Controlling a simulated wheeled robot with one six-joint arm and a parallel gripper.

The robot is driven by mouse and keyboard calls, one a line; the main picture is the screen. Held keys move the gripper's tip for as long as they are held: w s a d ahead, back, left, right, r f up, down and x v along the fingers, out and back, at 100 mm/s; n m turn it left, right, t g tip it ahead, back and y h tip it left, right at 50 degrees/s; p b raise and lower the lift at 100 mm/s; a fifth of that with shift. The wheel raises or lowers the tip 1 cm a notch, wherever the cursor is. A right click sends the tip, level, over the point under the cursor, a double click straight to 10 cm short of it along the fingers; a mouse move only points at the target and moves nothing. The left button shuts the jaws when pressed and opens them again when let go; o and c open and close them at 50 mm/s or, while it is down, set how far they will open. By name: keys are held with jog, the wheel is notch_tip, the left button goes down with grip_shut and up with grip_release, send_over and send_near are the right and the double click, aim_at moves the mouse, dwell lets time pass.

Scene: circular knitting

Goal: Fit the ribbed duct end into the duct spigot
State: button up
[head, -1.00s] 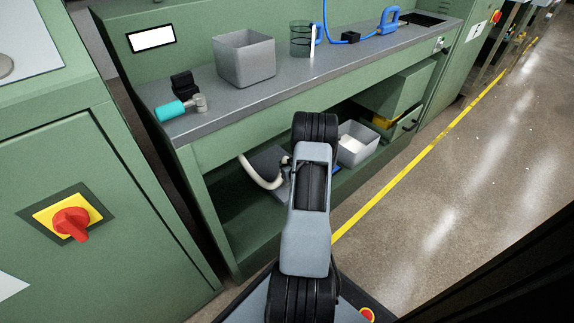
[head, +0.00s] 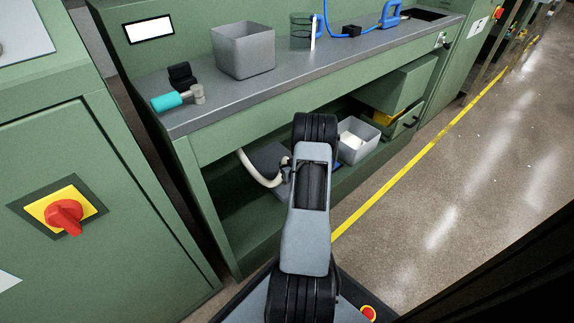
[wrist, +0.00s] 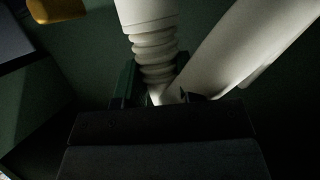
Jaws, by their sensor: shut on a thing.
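In the wrist view, the off-white ribbed duct end (wrist: 154,52) stands between the dark fingers of my gripper (wrist: 153,84), which is shut on it. Its lower part is hidden by the gripper body. A smooth pale collar (wrist: 146,12) lies in line above the ribs; I cannot tell whether it is the spigot or part of the duct. A wide pale tube (wrist: 245,45) slants up to the right beside it.
The green bench (head: 215,145) has an open lower shelf holding a grey bin (head: 355,148) right of my arm. On top are a grey bin (head: 243,52), a teal-handled tool (head: 170,100) and a blue tool (head: 391,12). A red switch (head: 64,216) is on the left cabinet.

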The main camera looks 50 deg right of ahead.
jog(key=shift+f, duration=0.75)
jog(key=o, duration=1)
jog(key=p+v, duration=0.5)
jog(key=v, duration=0.8)
jog(key=shift+s+a+r, duration=0.1)
jog(key=shift+s+a, duration=0.05)
jog(key=shift+s, duration=0.2)
